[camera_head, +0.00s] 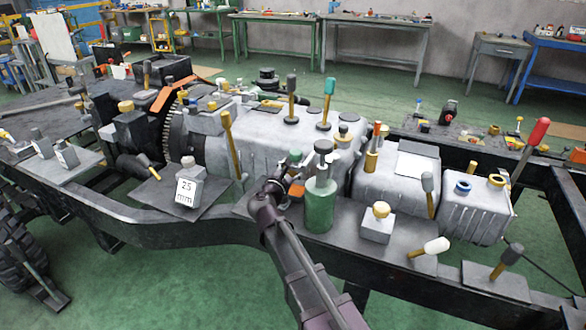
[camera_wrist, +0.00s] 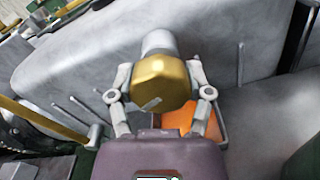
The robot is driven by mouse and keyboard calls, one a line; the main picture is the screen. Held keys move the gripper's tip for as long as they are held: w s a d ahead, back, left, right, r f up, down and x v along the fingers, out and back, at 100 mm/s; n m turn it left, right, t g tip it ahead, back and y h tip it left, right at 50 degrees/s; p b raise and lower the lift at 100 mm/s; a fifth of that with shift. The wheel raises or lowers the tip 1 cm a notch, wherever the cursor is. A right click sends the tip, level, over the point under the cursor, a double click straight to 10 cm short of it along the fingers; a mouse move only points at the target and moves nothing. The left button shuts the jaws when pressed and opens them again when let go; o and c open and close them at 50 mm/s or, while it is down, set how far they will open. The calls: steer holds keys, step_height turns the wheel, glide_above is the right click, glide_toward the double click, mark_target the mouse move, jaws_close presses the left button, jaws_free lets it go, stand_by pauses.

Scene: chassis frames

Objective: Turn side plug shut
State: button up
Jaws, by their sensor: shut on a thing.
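The side plug (camera_wrist: 163,84) is a gold hexagonal head on a pale round stub. It sticks out of the side of the grey casing (camera_wrist: 90,45) in the wrist view. My gripper (camera_wrist: 160,72) has one finger on each side of the plug and is shut on it. In the head view my gripper (camera_head: 290,186) is at the near side of the long grey gearbox casing (camera_head: 262,128), just left of the green cylinder (camera_head: 320,205). The plug cannot be made out there. A mark lies across the plug's lower edge, too blurred to name.
An orange piece (camera_wrist: 177,117) lies just below the plug. Upright levers with coloured knobs, such as the gold one (camera_head: 230,140), stand close around. A block marked 25 mm (camera_head: 188,190) is left of my gripper. The dark chassis rail (camera_head: 150,235) runs in front.

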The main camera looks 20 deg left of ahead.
steer(key=shift+m, duration=2.5)
steer(key=o, duration=1.1)
steer(key=shift+o, duration=0.2)
steer(key=s, duration=1.2)
steer(key=shift+a, duration=0.45)
steer(key=shift+s, duration=0.1)
